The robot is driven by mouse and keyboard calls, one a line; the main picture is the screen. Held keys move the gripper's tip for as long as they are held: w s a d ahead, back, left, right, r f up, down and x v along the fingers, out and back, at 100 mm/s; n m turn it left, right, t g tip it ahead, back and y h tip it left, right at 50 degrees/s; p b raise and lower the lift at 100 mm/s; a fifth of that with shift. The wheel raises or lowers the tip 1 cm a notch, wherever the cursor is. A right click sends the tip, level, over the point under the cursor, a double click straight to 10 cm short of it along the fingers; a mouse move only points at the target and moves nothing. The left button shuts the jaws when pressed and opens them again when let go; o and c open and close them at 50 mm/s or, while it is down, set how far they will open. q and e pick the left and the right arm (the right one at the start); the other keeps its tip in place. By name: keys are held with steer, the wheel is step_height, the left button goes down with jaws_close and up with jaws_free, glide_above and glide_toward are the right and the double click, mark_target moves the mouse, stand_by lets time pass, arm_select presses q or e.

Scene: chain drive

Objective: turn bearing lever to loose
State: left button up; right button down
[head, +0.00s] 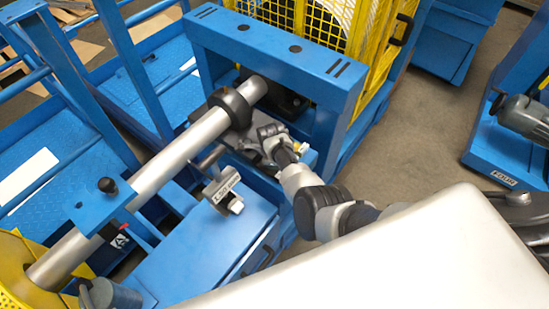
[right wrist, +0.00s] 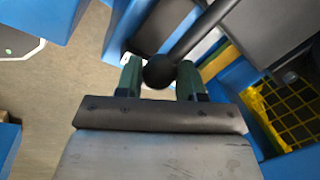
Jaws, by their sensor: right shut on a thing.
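The bearing lever shows in the right wrist view as a dark rod ending in a round black knob (right wrist: 159,71). My right gripper (right wrist: 161,80) has its two green fingers on either side of the knob and is shut on it. The rod runs up and right from the knob. In the head view my right gripper (head: 268,139) is beside the dark collar (head: 231,108) on the long silver shaft (head: 196,138), under the blue frame. The lever is mostly hidden there by the gripper. My left gripper is not in view.
A blue frame (head: 275,50) stands over the shaft's far end, with a yellow mesh guard (head: 317,22) behind it. Grey floor (head: 420,125) is open to the right.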

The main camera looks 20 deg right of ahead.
steer(key=shift+s+a+f, duration=0.15)
steer(key=shift+s+a, duration=0.05)
steer(key=shift+a, duration=0.2)
steer(key=c, duration=0.8)
jaws_free()
steer(key=shift+o, duration=0.4)
steer(key=shift+w+a, duration=0.1)
steer(key=shift+w, duration=0.1)
steer(key=shift+r, duration=0.25)
steer(key=shift+r+p, duration=0.55)
steer(key=shift+p, duration=0.15)
step_height(320, 180, up, 9)
steer(key=s+p, duration=0.2)
steer(key=p, duration=0.8)
steer(key=shift+a+r, duration=0.15)
steer(key=shift+a, duration=0.3)
steer(key=shift+w, duration=0.1)
